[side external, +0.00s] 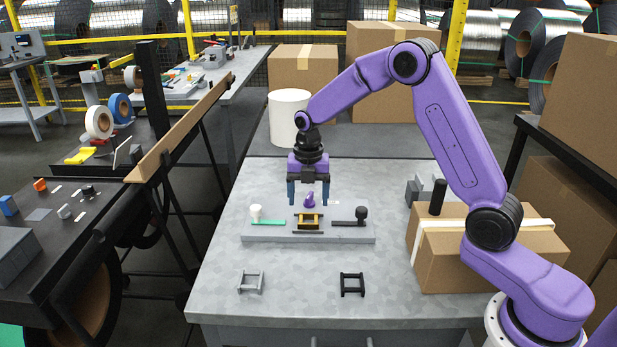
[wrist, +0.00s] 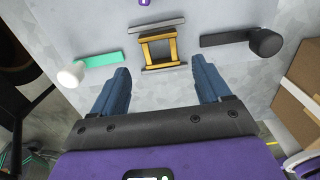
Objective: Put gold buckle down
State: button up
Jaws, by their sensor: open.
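The gold buckle (side external: 308,221) is a small square frame on the grey raised strip (side external: 350,237) at the middle of the table. In the wrist view the gold buckle (wrist: 160,48) lies ahead of my fingertips, between two grey bars. My gripper (side external: 308,200) has blue fingers spread wide, with nothing between them. It hangs just above and behind the strip. In the wrist view my gripper (wrist: 160,80) is open and apart from the buckle. A small purple piece (side external: 309,199) stands behind the buckle, between the fingers in the side view.
A green lever with a white knob (side external: 256,213) lies left of the buckle, and a black lever with a black knob (side external: 361,214) right. A silver buckle (side external: 250,281) and a black buckle (side external: 352,284) lie in front. A taped cardboard box (side external: 480,250) stands at right.

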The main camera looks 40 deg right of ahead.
notch_tip(320, 180, up, 6)
jog(key=s+a+r+m, duration=0.2)
jog(key=s+a+m, duration=0.2)
jog(key=s, duration=0.5)
jog(key=s+a+r+m, duration=0.1)
jog(key=s+a+m, duration=0.25)
jog(key=s, duration=0.55)
jog(key=s+d+m, duration=0.2)
jog(key=s+m, duration=0.1)
jog(key=s, duration=0.6)
jog(key=s+d+f+m, duration=0.1)
jog(key=s+m, duration=0.3)
jog(key=s, duration=0.6)
jog(key=shift+d, duration=0.45)
